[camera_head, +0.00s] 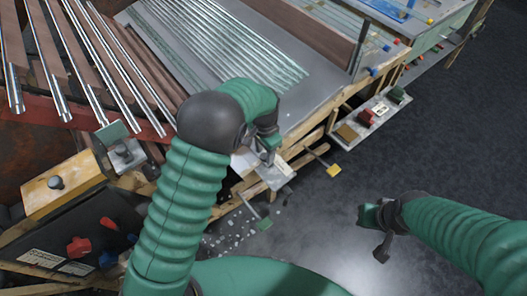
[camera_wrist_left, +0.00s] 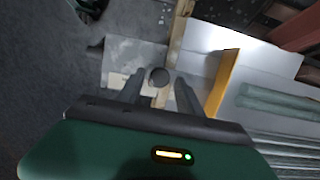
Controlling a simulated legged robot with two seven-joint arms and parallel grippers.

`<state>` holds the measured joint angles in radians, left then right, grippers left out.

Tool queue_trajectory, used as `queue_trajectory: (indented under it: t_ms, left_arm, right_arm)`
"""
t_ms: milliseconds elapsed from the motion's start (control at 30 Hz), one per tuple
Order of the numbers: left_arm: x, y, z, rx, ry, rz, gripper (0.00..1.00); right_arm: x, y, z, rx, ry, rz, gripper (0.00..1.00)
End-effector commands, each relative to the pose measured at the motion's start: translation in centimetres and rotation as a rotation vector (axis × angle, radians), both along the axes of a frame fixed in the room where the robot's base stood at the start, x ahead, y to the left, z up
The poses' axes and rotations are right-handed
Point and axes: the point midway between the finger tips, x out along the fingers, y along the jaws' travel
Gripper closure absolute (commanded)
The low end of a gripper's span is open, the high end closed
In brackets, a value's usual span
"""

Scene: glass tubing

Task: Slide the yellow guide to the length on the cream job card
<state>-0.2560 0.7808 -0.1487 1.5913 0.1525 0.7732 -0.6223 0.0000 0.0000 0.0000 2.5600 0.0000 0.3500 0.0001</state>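A yellow upright guide plate (camera_wrist_left: 223,83) stands to the right of my left gripper (camera_wrist_left: 161,80) in the left wrist view. The gripper's two fingers are apart, with a dark round knob (camera_wrist_left: 158,77) between their tips and a gap on each side. Whether the knob joins the guide is hidden. In the head view my left gripper (camera_head: 268,152) is over the bench's front edge, and the guide is not clearly seen behind it. A pale card (camera_head: 283,173) lies just by this gripper; its print is unreadable. My right gripper (camera_head: 374,218) hangs over the floor, away from the bench.
Glass tubes (camera_head: 240,45) lie on the grey bench, and more rest on the rack (camera_head: 75,60) at left. A small tray (camera_head: 372,117) with coloured blocks juts out right. The floor at right is clear.

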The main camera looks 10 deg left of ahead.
Motion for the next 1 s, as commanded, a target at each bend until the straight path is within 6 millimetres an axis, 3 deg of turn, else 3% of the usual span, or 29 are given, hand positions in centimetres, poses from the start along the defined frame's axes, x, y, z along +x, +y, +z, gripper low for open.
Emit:
queue_trajectory:
  t_ms: [300,433,567,800,1000]
  left_arm:
    - [-0.1,0.1,-0.1,0.002,0.005,0.001,0.51]
    - [-0.1,0.1,1.2,0.0,0.002,0.002,0.51]
    - [0.0,0.1,4.3,0.001,0.0,0.0,0.51]
    - [0.0,0.1,11.5,0.001,0.001,0.0,0.51]
    - [0.0,0.1,15.6,0.002,0.003,0.001,0.51]
  right_arm:
    - [0.0,0.0,0.0,0.0,0.0,0.0,1.0]
    - [0.0,0.0,0.4,0.0,0.0,0.0,1.0]
    - [0.0,0.0,1.2,0.0,0.0,0.0,1.0]
    - [0.0,0.0,2.7,0.0,0.0,0.0,1.0]
    - [0.0,0.0,3.4,0.0,0.0,0.0,1.0]
